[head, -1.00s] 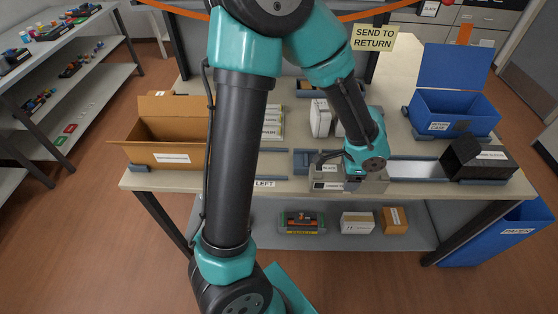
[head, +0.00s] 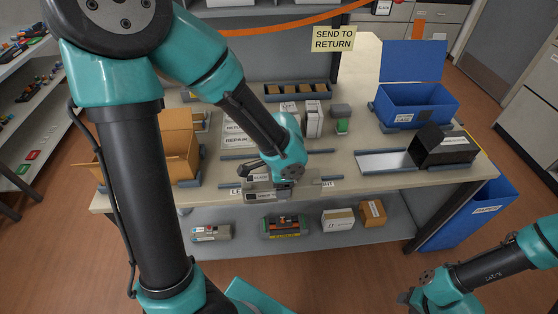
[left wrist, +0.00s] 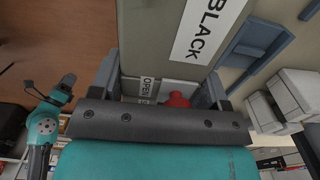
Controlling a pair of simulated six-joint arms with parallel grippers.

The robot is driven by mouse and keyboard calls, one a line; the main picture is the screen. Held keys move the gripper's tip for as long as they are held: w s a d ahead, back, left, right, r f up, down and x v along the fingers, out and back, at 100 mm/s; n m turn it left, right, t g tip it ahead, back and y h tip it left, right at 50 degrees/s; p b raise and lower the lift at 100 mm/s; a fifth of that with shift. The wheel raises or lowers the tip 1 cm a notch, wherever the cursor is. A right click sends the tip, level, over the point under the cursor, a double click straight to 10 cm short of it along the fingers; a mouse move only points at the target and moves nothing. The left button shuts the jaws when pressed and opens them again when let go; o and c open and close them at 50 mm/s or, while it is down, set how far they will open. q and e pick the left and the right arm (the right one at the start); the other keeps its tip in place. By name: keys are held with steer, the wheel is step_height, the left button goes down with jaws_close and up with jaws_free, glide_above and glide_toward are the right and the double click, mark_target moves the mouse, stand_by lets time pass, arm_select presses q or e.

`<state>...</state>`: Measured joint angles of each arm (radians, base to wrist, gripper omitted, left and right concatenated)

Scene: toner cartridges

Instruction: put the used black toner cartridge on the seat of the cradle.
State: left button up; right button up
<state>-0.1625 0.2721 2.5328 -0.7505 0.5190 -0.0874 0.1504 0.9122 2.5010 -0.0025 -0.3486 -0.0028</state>
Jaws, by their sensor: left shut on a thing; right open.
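The used black toner cartridge (head: 262,195) is a grey box with a white BLACK label, low at the table's front edge in the head view. In the left wrist view the cartridge (left wrist: 150,40) fills the space between my fingers, with an OPEN label and a red knob near the palm. My left gripper (head: 284,187) is shut on it, also in the left wrist view (left wrist: 160,90). A blue-grey recessed fixture (left wrist: 250,48), perhaps the cradle, shows beside it; the cartridge and arm hide much of this area. My right gripper (head: 408,297) is open, off the table, at lower right.
A cardboard box (head: 172,150) stands left. White boxes (head: 313,120) and a small green-fronted item (head: 342,126) stand behind. A silver plate (head: 385,161), black open box (head: 445,147) and blue bin (head: 415,105) are right. The lower shelf holds several items.

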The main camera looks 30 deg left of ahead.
arm_select(q)
steer(key=w+a, duration=0.2)
steer(key=w, duration=0.2)
steer(key=w+a+f, duration=0.1)
steer(key=w+a, duration=0.2)
steer(key=w, duration=0.1)
steer(key=w+a, duration=0.2)
steer(key=w, duration=0.2)
steer(key=shift+w+a+f, duration=0.2)
steer(key=shift+a, duration=0.1)
steer(key=shift+w+a, duration=0.2)
steer(key=shift+w, duration=0.1)
steer(key=shift+f, duration=1.8)
steer(key=o, duration=1.2)
steer(key=shift+f, duration=0.1)
steer(key=shift+c, duration=0.2)
step_height(320, 180, up, 12)
